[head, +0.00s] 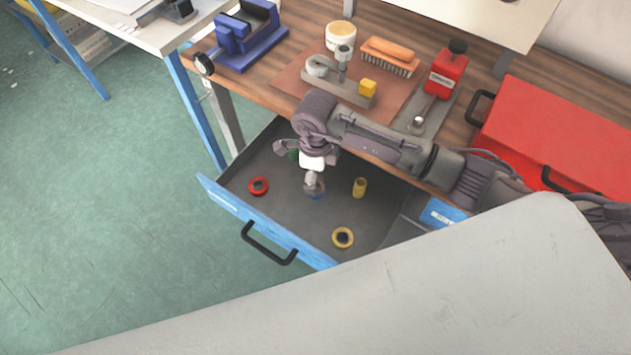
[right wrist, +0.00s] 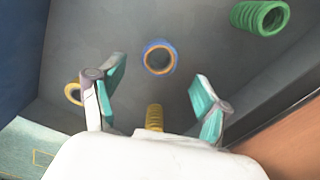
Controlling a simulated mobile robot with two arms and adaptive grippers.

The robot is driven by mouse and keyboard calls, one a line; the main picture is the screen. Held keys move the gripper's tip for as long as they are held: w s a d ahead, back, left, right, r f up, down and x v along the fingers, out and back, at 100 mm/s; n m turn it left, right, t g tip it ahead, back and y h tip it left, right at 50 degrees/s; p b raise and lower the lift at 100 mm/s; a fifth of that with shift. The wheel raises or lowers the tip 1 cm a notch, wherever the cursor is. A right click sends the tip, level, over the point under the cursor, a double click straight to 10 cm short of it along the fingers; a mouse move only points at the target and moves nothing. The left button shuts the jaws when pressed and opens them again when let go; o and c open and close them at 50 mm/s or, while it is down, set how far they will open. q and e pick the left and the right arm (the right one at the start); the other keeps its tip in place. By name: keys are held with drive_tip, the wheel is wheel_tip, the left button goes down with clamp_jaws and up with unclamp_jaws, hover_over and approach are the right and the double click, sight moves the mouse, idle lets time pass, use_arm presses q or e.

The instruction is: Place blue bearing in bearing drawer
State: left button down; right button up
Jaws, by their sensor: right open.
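The blue bearing (right wrist: 147,52), a ring with a blue outside and an orange rim, lies on the drawer floor. In the right wrist view it is just beyond the fingertips, in line with the gap between them. The open bearing drawer (head: 265,236) has a blue front and a grey inside. My right gripper (right wrist: 157,85) is open and empty. In the head view the right gripper (head: 313,182) hangs over the middle of the drawer and mostly hides the blue bearing (head: 319,196). My left gripper is not in view.
The drawer also holds a red ring (head: 258,186), a yellow ring (head: 343,238), a yellow cylinder (head: 359,187) and a green cylinder (right wrist: 260,17). The workbench above carries a blue vise (head: 246,38), a brush (head: 390,56) and a red toolbox (head: 560,135). A pale surface (head: 400,300) fills the front.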

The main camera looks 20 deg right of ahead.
wheel_tip(320, 180, up, 7)
idle(0.3)
idle(0.5)
